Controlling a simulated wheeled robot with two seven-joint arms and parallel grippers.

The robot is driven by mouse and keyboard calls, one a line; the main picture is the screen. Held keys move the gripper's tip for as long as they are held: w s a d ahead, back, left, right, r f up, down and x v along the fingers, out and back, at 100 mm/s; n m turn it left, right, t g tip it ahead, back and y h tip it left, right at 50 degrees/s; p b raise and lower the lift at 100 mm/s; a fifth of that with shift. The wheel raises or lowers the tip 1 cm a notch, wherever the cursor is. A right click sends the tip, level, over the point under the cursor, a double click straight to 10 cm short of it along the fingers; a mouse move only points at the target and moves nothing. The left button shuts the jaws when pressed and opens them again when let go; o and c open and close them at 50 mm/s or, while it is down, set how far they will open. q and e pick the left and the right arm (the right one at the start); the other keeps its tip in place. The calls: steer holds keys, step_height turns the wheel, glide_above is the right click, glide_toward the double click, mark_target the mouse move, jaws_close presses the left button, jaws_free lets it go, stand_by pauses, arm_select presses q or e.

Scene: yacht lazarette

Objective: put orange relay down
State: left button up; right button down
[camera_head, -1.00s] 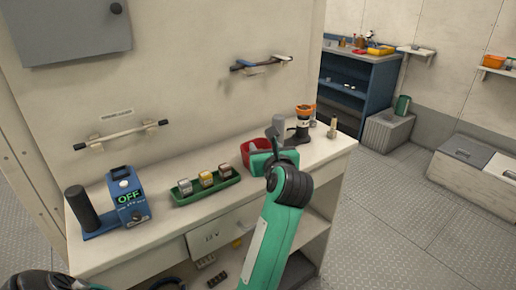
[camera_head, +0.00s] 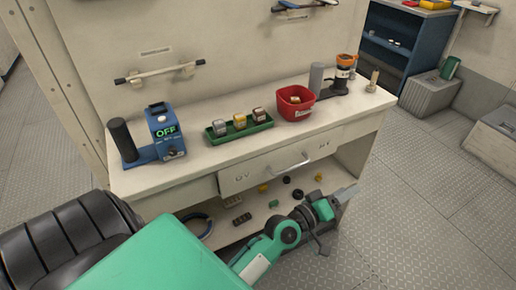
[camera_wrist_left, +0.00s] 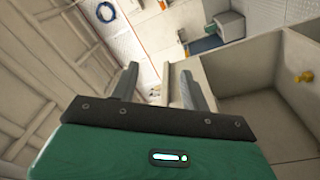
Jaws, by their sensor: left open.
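The red bin (camera_head: 295,113) stands on the white bench. A small orange-brown block with a pale top, which looks like the orange relay (camera_head: 295,99), lies inside it. The bin wall hides its lower part. A green tray (camera_head: 238,139) to the left of the bin holds a grey relay (camera_head: 219,127), a yellow relay (camera_head: 239,122) and a brown relay (camera_head: 259,115). My left gripper (camera_head: 338,205) is in front of the bench, below its top and apart from the bin. In the left wrist view its fingers (camera_wrist_left: 159,72) are apart with nothing between them.
A blue device reading OFF (camera_head: 165,133) and a dark cylinder (camera_head: 123,140) stand at the bench's left. A grey cylinder (camera_head: 316,78) and an orange-topped device (camera_head: 343,72) stand right of the bin. A drawer handle (camera_head: 292,163) juts out near my arm. Small parts lie on the lower shelf.

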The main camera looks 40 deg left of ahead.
arm_select(q)
steer(key=s+d+f+m+g, duration=0.1)
steer(key=s+f+m+g, duration=0.5)
steer(key=f, duration=0.8)
steer(key=s+a+f+m+g+y, duration=0.1)
steer(key=s+a+f+g+y, duration=0.1)
steer(key=s+f, duration=0.6)
steer(key=s+a+f+m+g+y, duration=0.2)
steer(key=s+a+f+g, duration=0.3)
steer(key=s, duration=0.7)
step_height(320, 180, down, 4)
steer(key=shift+s+a+r+g+y, duration=0.25)
steer(key=shift+g+y, duration=0.55)
steer(key=shift+g, duration=0.4)
